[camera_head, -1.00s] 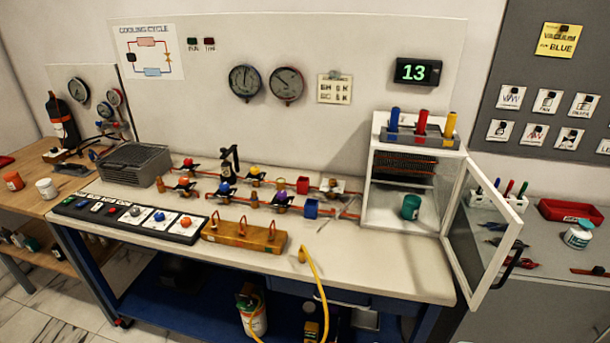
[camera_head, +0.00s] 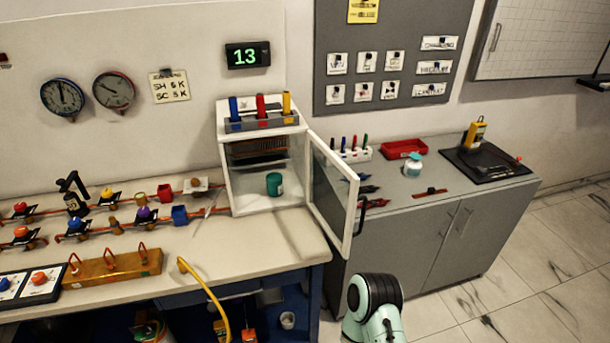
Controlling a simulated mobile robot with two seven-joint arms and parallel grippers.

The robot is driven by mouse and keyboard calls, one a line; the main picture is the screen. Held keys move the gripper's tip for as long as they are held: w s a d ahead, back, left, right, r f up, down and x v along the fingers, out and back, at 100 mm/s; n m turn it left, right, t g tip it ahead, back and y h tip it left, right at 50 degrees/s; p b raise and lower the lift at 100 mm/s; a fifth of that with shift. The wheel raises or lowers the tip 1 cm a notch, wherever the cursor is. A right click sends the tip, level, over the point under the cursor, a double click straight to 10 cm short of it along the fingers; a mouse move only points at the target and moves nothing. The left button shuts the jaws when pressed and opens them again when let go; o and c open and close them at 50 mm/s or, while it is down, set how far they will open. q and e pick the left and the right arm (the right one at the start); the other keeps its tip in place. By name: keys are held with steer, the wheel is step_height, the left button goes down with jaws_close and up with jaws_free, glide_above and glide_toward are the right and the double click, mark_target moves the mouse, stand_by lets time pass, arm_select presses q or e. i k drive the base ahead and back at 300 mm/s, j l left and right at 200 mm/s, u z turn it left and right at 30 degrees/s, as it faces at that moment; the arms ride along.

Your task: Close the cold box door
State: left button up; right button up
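The cold box (camera_head: 225,160) is a white cabinet at the right end of the workbench. Its front is open, with a dark coil and a green cup (camera_head: 274,184) inside. The cold box door (camera_head: 330,188) is a white-framed glass panel, hinged at the box's right side and swung wide open toward me. Its dark handle (camera_head: 361,218) is on the door's free edge. A part of my arm shows at the bottom, right of the door and apart from it. Neither gripper is in view.
Blue, red and yellow cylinders (camera_head: 261,106) stand in a rack on the cold box. Bench top (camera_head: 255,248) before the box is clear.

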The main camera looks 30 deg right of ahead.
mark_target(311, 139)
steer(key=i+l+u, duration=0.25)
steer(key=l, duration=1.15)
steer(key=l+u, duration=0.25)
steer(key=l, duration=1.2)
steer(key=k+l, duration=0.1)
steer(key=l, duration=0.2)
steer(key=k+l, duration=0.1)
steer(key=l, duration=0.25)
steer(key=i+j, duration=0.1)
steer(key=j, duration=0.2)
steer(key=i+j, duration=0.15)
steer(key=j, duration=0.15)
